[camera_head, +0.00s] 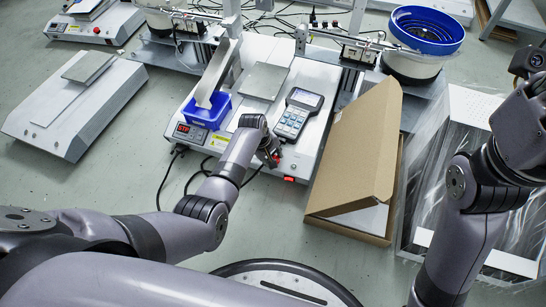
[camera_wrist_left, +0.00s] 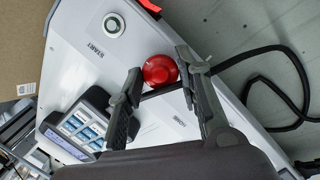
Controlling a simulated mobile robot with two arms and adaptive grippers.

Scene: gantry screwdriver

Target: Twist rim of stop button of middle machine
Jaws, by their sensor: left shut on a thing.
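The middle machine (camera_head: 225,140) is a white box with a keypad unit (camera_head: 297,113) on its top. My left gripper (camera_head: 270,157) is at its front edge, and the stop button is mostly hidden there in the head view. In the left wrist view the red round stop button (camera_wrist_left: 160,70) lies between the fingertips of my left gripper (camera_wrist_left: 158,74). The fingers are shut on its rim, one on each side. My right arm is at the right of the head view, and its gripper fingers do not show.
A white START button (camera_wrist_left: 113,25) and the keypad unit (camera_wrist_left: 85,125) are close to the left fingers. A blue bin (camera_head: 207,110) sits on the machine. An open cardboard box (camera_head: 355,150) stands right of it. Black cables (camera_wrist_left: 285,75) hang beyond the edge.

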